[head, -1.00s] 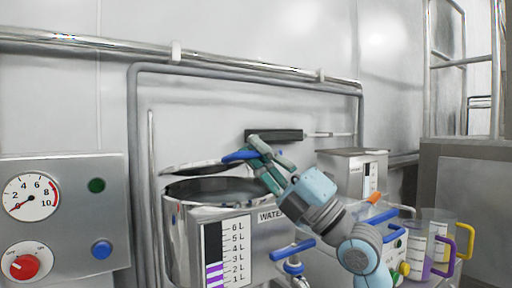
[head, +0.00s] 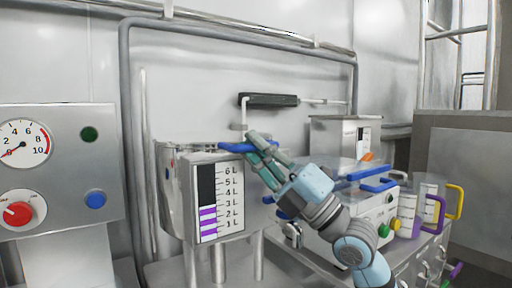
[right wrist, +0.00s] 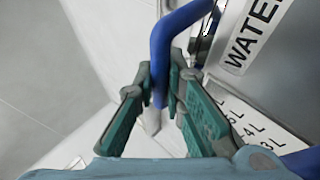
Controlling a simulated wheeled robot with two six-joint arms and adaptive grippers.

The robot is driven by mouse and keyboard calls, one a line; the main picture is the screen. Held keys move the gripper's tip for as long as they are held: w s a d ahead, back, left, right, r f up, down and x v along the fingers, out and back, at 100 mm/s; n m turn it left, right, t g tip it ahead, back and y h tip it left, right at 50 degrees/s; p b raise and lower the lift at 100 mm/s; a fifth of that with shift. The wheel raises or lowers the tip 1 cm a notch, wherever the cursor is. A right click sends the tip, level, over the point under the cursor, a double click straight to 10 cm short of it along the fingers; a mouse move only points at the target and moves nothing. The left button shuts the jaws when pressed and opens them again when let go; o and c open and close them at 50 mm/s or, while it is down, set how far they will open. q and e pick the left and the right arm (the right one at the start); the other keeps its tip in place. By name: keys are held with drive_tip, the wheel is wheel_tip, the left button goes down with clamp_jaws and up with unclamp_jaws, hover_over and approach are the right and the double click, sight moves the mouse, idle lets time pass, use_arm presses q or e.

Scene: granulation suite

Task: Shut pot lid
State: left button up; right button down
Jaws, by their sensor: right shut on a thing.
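The steel pot (head: 170,200) stands left of centre in the head view, with a level gauge panel (head: 217,198) on its front. Its lid (head: 195,147) shows nearly edge-on along the top of the pot and looks close to level; I cannot tell whether it touches the rim all round. The lid's blue handle (head: 234,148) sticks out to the right. My right gripper (head: 252,146) is shut on this handle. In the right wrist view the blue handle (right wrist: 160,60) runs between the fingers of my right gripper (right wrist: 157,88). My left gripper is out of view.
A control panel (head: 65,170) with a dial and knobs stands at the left. A white machine with blue handles (head: 365,210) and clear jugs with purple (head: 410,212) and yellow handles stand at the right. Pipes run along the wall behind the pot.

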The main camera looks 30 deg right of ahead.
drive_tip(key=c, duration=1.7)
unclamp_jaws()
drive_tip(key=shift+f, duration=0.2)
drive_tip(key=shift+o, duration=0.2)
drive_tip(key=shift+r, duration=0.1)
drive_tip(key=r, duration=1)
drive_tip(key=shift+w, duration=0.25)
drive_tip(key=shift+f, duration=0.1)
